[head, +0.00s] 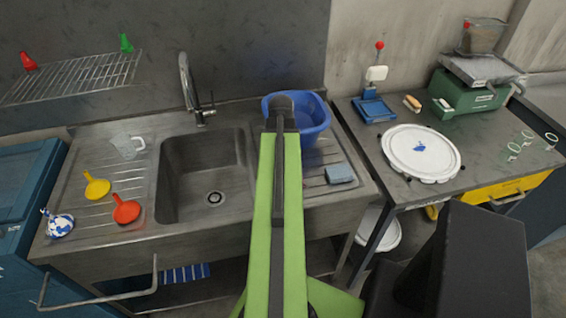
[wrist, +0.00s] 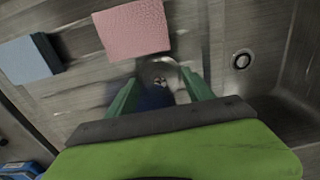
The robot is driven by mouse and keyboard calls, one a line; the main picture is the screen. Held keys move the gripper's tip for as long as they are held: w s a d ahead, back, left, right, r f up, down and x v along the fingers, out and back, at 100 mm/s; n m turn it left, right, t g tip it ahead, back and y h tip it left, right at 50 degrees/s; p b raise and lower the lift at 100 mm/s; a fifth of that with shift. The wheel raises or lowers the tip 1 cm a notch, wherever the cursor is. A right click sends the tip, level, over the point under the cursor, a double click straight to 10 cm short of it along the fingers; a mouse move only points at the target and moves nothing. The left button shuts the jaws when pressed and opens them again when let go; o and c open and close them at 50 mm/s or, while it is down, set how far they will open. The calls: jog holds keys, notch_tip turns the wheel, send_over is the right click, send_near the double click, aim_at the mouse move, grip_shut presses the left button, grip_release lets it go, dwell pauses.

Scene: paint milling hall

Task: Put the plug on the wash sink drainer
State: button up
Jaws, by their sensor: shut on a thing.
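The wash sink (head: 172,180) has ridged drainer surface on its left (head: 86,211) and right (head: 318,172). My gripper (wrist: 160,84) is over the right-hand drainer side in the wrist view, its green fingers around a small round greyish thing (wrist: 160,73) with a pale mark, which looks like the plug. Dark blue shows between the fingers below it; I cannot tell whether that is part of it. In the head view my arm hides the fingers and the held thing. The sink drain hole also shows in the wrist view (wrist: 242,60).
A blue tub (head: 310,118) stands behind my arm. A blue-grey sponge (head: 340,174) lies on the right drainer. A pink cloth or sponge (wrist: 132,30) lies beyond my fingertips. Yellow (head: 96,187) and red (head: 126,210) funnels and a clear jug (head: 127,147) occupy the left drainer.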

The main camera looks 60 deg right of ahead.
jog(key=o, duration=1.3)
jog(key=shift+f, duration=0.1)
jog(key=shift+o, duration=0.2)
notch_tip(320, 180, up, 12)
jog(key=p, duration=1.2)
